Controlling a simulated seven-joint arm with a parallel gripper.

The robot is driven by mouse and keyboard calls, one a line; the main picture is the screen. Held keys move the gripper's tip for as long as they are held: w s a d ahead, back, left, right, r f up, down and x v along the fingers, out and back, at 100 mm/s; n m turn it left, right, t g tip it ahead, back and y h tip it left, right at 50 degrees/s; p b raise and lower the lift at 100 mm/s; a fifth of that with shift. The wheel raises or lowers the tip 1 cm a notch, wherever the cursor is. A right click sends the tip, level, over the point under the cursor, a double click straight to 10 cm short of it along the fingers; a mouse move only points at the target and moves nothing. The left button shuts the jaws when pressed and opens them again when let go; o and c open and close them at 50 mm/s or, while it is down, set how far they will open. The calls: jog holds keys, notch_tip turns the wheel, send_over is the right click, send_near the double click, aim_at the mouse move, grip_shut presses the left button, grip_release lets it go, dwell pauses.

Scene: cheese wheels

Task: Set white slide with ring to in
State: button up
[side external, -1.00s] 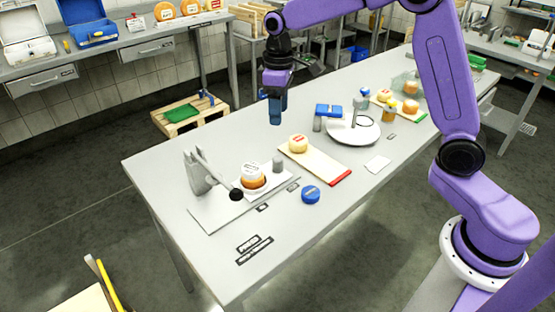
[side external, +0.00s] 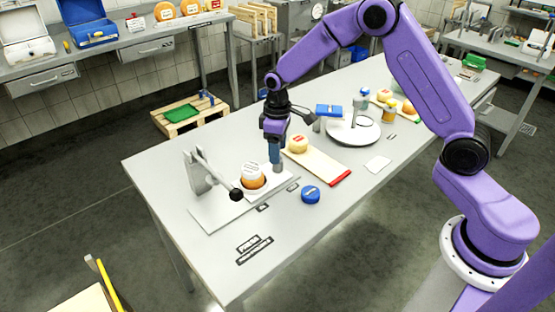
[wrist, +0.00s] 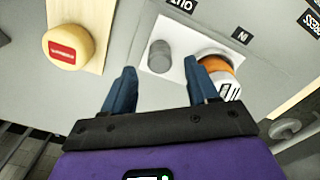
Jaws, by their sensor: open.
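The white slide (side external: 289,177) lies on the grey base plate, its outer end near the outer label. It carries a ring (wrist: 213,52) around an orange cheese (side external: 253,182) with a white lettered top. A grey upright knob (wrist: 160,56) stands on the slide's outer end. My gripper (side external: 277,164) points down at the knob, its blue fingers hiding part of it in the side view. In the wrist view my gripper (wrist: 160,72) is open, with the knob between and just beyond the fingertips. I cannot tell whether they touch it.
The press lever (side external: 215,175) with a black ball (side external: 236,195) stands left of the cheese. The table bears an OUT label (wrist: 180,5) and a partly readable N label (wrist: 241,35). A cheese board (side external: 325,168) and a blue puck (side external: 311,194) lie to the right.

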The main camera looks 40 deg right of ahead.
aim_at(244, 180)
jog(key=shift+f, duration=2.2)
grip_shut()
jog(key=a, duration=1.1)
jog(key=shift+a, duration=0.35)
